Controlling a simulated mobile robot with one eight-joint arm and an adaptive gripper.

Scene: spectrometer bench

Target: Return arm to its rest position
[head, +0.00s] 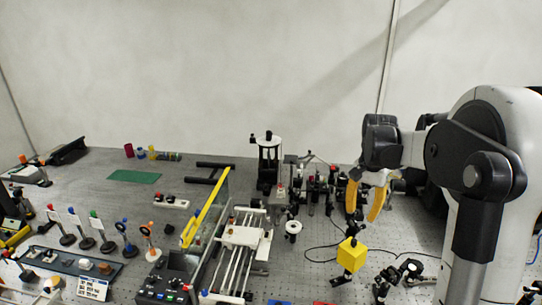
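My gripper (367,203) is at the right of the head view, with its yellow fingers pointing down over the bench (215,172). The two fingers stand apart with nothing visible between them. My white and black arm reaches in from the right edge. A yellow cube (352,255) on a dark mount is below the fingers, and a gap shows between it and the fingertips.
Dark optical mounts (315,190) stand close to the left of my gripper. A rail stage (240,250) and a yellow-edged panel (205,210) fill the middle. Several colored-tip holders (105,240) stand at left.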

